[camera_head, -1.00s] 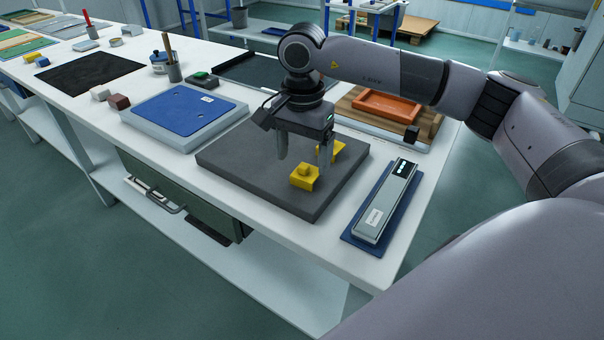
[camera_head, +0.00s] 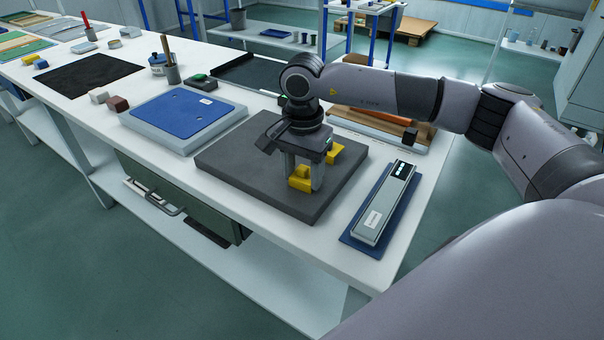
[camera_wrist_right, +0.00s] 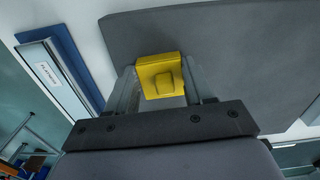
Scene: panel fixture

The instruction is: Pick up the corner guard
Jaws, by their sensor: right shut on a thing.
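A small yellow corner guard (camera_head: 299,183) with a raised knob is at the dark grey pad (camera_head: 232,166) on the table. My right gripper (camera_head: 304,180) points down over the pad and is shut on this guard. In the right wrist view the guard (camera_wrist_right: 160,72) sits between the two fingers, with the grey pad behind it. I cannot tell any gap between guard and pad. A second yellow piece (camera_head: 334,152) is just behind the gripper, partly hidden by it. My left gripper is not in view.
A grey-white device (camera_head: 385,205) lies on a blue mat right of the pad. A blue panel (camera_head: 180,112) on a light block is to the left.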

